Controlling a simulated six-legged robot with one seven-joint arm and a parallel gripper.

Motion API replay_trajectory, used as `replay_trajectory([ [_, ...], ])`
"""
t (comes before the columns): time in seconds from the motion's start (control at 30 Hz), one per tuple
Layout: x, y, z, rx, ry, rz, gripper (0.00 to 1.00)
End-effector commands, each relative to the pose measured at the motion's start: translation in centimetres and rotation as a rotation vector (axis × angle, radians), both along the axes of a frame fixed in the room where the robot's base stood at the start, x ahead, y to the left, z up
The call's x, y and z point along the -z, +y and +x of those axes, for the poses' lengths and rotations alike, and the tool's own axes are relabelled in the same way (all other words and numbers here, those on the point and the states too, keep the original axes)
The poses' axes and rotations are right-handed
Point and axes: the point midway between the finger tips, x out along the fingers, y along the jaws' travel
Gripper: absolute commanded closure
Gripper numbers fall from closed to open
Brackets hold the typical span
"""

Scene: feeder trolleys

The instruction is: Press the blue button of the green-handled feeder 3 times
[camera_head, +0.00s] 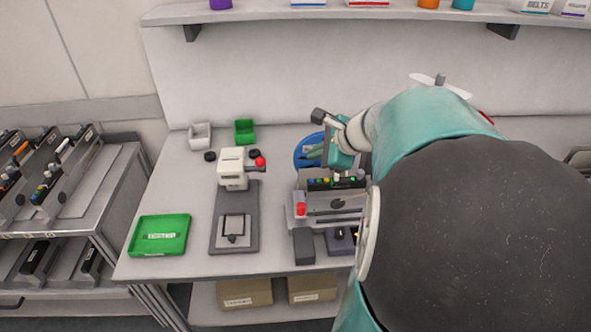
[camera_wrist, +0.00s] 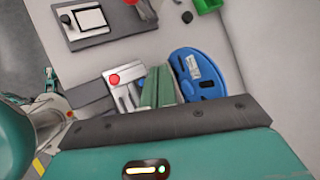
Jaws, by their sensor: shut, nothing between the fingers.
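A grey unit (camera_head: 333,203) on the table has a dark strip (camera_head: 335,184) with small coloured dots, among them blue, green and yellow. A red knob (camera_head: 301,210) is at its left end; the red knob also shows in the wrist view (camera_wrist: 114,79). No green handle can be made out on this unit; my arm hides its right part. My gripper (camera_head: 338,174) is just above or behind the strip, and I cannot tell whether it touches. Its green fingers (camera_wrist: 159,72) are shut and empty in the wrist view.
A blue round tray (camera_head: 302,155) lies behind the unit, right of my fingers in the wrist view (camera_wrist: 192,72). A white device (camera_head: 232,168) on a grey base, a green tray (camera_head: 160,240) and small bins (camera_head: 244,130) stand to the left. A shelf (camera_head: 260,14) runs above.

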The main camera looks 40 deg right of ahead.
Motion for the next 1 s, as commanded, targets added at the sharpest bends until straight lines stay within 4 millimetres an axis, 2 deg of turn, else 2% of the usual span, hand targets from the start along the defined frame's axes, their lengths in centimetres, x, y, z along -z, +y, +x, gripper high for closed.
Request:
replay_trajectory([
  [0.6,-0.1,-0.1,0.0,0.001,-0.001,0.000,1.00],
  [1.0,-2.8,-0.2,-0.1,0.004,-0.004,-0.002,1.00],
])
